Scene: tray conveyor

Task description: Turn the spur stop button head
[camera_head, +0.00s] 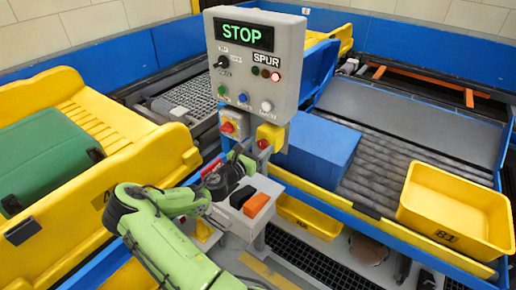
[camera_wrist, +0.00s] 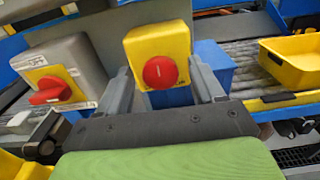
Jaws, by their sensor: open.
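The spur stop button is a round red head (camera_wrist: 160,72) on a yellow box (camera_wrist: 158,40) in the wrist view, with a pale mark upright on its face. In the head view the red head (camera_head: 263,144) shows on the side of the yellow box (camera_head: 271,133), under the grey panel (camera_head: 255,70) lettered SPUR, whose display reads STOP. My gripper (camera_wrist: 162,78) is open, its grey fingers on the left and right of the red head in the wrist view. Contact cannot be made out. In the head view my gripper (camera_head: 243,164) is dark, just below the button and partly hidden.
A grey box with a red rotary handle (camera_wrist: 48,92) stands close left of the button. A blue box (camera_head: 318,150) and a yellow tray (camera_head: 455,210) are on the right conveyor. A green case (camera_head: 45,160) lies in the yellow tray at left.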

